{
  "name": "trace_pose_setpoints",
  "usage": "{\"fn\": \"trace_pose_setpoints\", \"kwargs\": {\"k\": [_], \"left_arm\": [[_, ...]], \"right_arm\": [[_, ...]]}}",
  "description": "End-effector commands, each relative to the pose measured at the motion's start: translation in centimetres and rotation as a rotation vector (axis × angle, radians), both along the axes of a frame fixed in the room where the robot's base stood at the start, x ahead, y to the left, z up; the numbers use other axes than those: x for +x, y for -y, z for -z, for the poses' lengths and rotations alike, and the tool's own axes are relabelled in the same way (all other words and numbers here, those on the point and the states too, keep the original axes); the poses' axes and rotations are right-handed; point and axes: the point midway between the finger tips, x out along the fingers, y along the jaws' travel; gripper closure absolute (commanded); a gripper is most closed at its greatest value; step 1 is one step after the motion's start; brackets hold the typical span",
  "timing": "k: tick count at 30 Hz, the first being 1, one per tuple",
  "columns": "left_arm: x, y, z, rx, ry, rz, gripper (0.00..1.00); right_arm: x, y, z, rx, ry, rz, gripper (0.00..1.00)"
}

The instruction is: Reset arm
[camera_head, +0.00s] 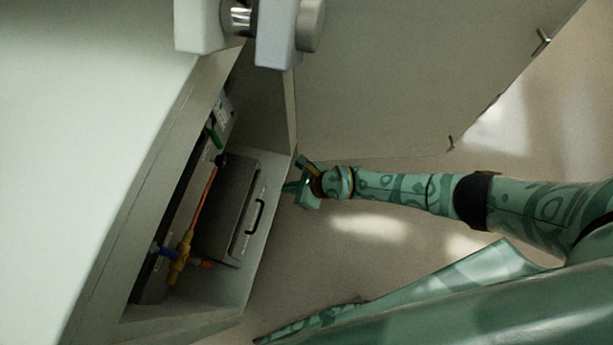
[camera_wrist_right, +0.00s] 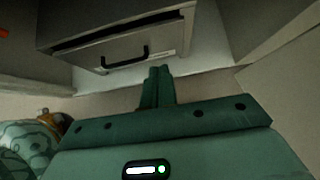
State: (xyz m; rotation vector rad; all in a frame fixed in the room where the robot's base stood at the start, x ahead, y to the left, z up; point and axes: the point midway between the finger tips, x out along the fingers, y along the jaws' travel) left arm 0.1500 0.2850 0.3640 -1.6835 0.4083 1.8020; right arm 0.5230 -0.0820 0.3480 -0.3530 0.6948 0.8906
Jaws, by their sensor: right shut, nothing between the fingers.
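My right arm (camera_head: 400,190) comes in from the right in the head view, patterned in green. My right gripper (camera_head: 293,187) is at the open front edge of a grey cabinet (camera_head: 190,318), outside it. In the right wrist view its two green fingers (camera_wrist_right: 158,86) are together with nothing between them. Ahead of the fingertips is a dark grey box (camera_wrist_right: 125,45) with a black handle (camera_wrist_right: 125,58); the fingers look apart from it. The box (camera_head: 226,205) also shows inside the cabinet in the head view. My left gripper is not in view.
Beside the box in the cabinet are an orange pipe (camera_head: 204,200) and a yellow valve fitting (camera_head: 179,256). A large grey panel (camera_head: 390,70) stands behind the gripper, at the top. Pale floor (camera_head: 330,265) lies open below my right arm.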

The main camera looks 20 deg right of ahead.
Motion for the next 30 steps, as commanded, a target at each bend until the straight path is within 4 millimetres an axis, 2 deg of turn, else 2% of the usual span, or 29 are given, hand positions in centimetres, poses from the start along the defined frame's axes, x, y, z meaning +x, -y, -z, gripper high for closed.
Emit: {"fn": "trace_pose_setpoints", "kwargs": {"k": [1, 3, 10, 15, 20, 22, 24, 26, 27, 28, 30], "left_arm": [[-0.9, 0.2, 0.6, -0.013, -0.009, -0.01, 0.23], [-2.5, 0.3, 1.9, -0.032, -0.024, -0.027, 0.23], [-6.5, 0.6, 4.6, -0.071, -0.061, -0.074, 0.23], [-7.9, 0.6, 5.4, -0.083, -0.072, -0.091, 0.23], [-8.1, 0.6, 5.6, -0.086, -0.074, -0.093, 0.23], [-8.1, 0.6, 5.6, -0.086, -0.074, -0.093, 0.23], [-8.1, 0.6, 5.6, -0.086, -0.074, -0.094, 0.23], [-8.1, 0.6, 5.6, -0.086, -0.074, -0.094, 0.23], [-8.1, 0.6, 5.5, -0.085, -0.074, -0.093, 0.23], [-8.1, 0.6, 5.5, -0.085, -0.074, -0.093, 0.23], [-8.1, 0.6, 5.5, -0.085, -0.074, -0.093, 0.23]], "right_arm": [[-0.2, 0.4, -0.9, 0.0, 0.004, 0.001, 1.0], [-0.6, 1.0, -1.5, 0.0, 0.004, 0.001, 1.0], [-1.6, 2.3, -2.8, -0.002, 0.001, 0.001, 1.0], [-2.0, 2.8, -3.1, -0.001, -0.002, 0.001, 1.0], [-2.1, 2.8, -3.0, 0.005, -0.012, 0.012, 1.0], [-1.7, 3.0, -3.2, 0.031, -0.025, 0.066, 1.0], [-0.3, 3.1, -4.1, 0.126, -0.06, 0.223, 1.0], [2.6, 3.5, -6.2, 0.279, -0.09, 0.438, 1.0], [4.3, 3.8, -7.7, 0.406, -0.124, 0.603, 1.0], [4.9, 4.3, -8.3, 0.505, -0.164, 0.735, 1.0], [4.7, 6.1, -8.2, 0.737, -0.288, 1.075, 1.0]]}}
